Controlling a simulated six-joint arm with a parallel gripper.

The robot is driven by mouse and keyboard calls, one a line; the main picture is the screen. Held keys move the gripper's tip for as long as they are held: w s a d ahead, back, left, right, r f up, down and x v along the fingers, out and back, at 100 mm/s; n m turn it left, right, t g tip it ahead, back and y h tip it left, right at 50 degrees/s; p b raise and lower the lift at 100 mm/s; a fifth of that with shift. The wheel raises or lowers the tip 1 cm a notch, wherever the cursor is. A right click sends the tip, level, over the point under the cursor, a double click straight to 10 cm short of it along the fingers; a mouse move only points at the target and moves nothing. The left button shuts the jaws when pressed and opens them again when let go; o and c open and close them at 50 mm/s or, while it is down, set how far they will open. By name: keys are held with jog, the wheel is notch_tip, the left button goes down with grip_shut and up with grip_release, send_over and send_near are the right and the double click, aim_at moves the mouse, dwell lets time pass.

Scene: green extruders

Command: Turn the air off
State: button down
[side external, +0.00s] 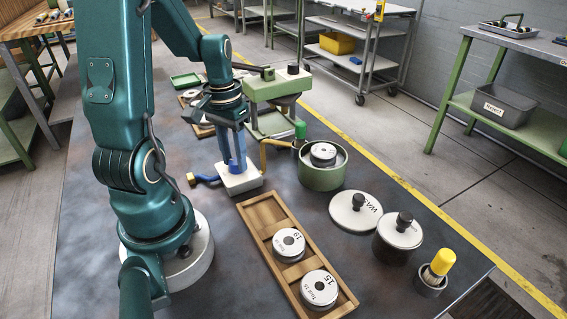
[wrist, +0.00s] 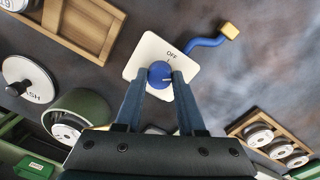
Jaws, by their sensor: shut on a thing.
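The air valve is a white block (side external: 240,181) on the dark table with a round blue knob (wrist: 160,74) on top. The wrist view shows the word OFF on the block's white face (wrist: 145,48), just beyond the knob. My gripper (wrist: 160,81) is shut on the blue knob, one finger on each side. In the side external view my gripper (side external: 235,163) points straight down at the block, and the knob is partly hidden between the fingers. I cannot tell which way the knob's mark points.
A blue hose (side external: 207,180) with a brass end leaves the block. A green press (side external: 275,90) stands behind, and a green pot (side external: 322,172) is to the right. A wooden tray (side external: 256,212) with labelled discs lies in front. A lidded dark jar (side external: 392,248) stands near the table's right edge.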

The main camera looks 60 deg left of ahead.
aim_at(233, 161)
jog(key=n, duration=0.5)
jog(key=shift+n, duration=0.3)
jog(key=shift+n+y, duration=0.3)
jog(key=shift+n, duration=1.9)
jog(key=c, duration=0.5)
grip_release()
jog(key=shift+s+r, duration=0.15)
jog(key=shift+r, duration=2.4)
